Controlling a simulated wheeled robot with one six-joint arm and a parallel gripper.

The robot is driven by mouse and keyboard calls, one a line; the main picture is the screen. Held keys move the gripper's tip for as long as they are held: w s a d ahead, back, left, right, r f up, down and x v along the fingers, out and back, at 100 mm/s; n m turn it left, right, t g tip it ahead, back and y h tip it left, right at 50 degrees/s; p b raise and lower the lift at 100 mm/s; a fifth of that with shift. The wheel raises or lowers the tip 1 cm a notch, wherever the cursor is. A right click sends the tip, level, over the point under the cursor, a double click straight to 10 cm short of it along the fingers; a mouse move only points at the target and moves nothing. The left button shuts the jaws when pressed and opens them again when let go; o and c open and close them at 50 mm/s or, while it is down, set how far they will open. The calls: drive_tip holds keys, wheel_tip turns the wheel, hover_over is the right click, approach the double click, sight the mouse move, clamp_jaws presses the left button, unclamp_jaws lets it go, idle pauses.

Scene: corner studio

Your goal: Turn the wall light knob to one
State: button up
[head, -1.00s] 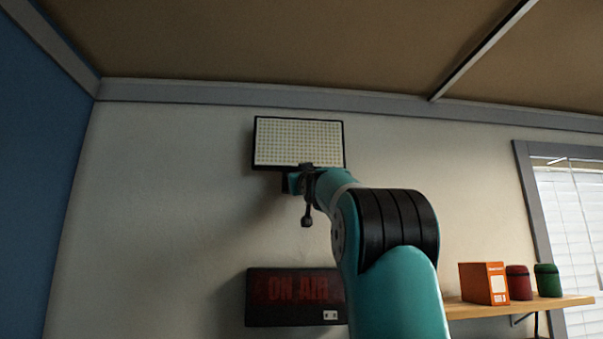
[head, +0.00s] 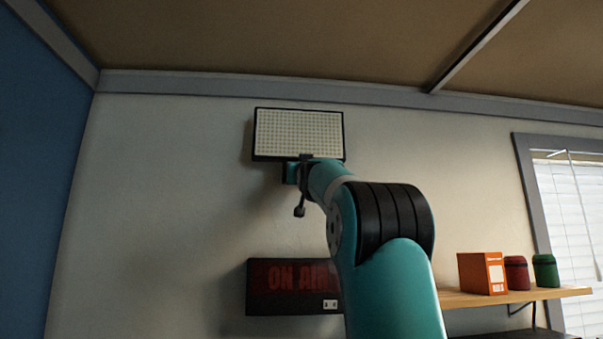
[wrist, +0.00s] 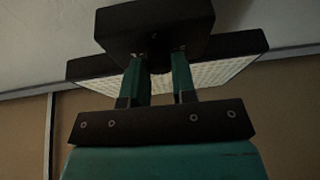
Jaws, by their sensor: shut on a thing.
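The wall light (head: 298,133) is a flat rectangular panel with a black frame and a pale dotted face, high on the wall. In the wrist view its panel (wrist: 215,75) lies behind a black box (wrist: 155,30). My gripper (head: 291,173) is at the panel's lower edge, left of its middle. In the wrist view my gripper (wrist: 159,66) has its two teal fingers against the underside of the box, shut on the knob there. The knob is mostly hidden between the fingers, and its setting cannot be read.
A dark ON AIR sign (head: 292,288) hangs below the light, partly behind my arm. At the right a wooden shelf (head: 520,296) holds an orange box (head: 482,273), a red canister (head: 516,273) and a green canister (head: 545,270). A window (head: 572,215) is beyond. The wall left of the light is bare.

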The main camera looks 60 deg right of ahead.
drive_tip(key=m+g+h, duration=0.1)
drive_tip(key=m+g, duration=0.2)
drive_tip(key=m, duration=0.3)
drive_tip(key=m+g, duration=0.3)
drive_tip(key=m, duration=0.3)
drive_tip(key=m+g+h+p, duration=0.1)
drive_tip(key=m+g, duration=0.1)
drive_tip(key=m, duration=0.5)
drive_tip(key=shift+w+a+r+g+h, duration=0.2)
drive_tip(key=shift+r+g+h, duration=0.1)
drive_tip(key=shift+r+g, duration=0.1)
drive_tip(key=shift+f+m+g, duration=0.1)
drive_tip(key=shift+m+g, duration=0.2)
drive_tip(key=shift+m, duration=1)
drive_tip(key=shift+f+m+g+y+p, duration=0.1)
drive_tip(key=shift+m+g+y+p, duration=0.2)
drive_tip(key=shift+m+y, duration=0.2)
drive_tip(key=o, duration=0.9)
drive_tip(key=shift+s+d, duration=0.1)
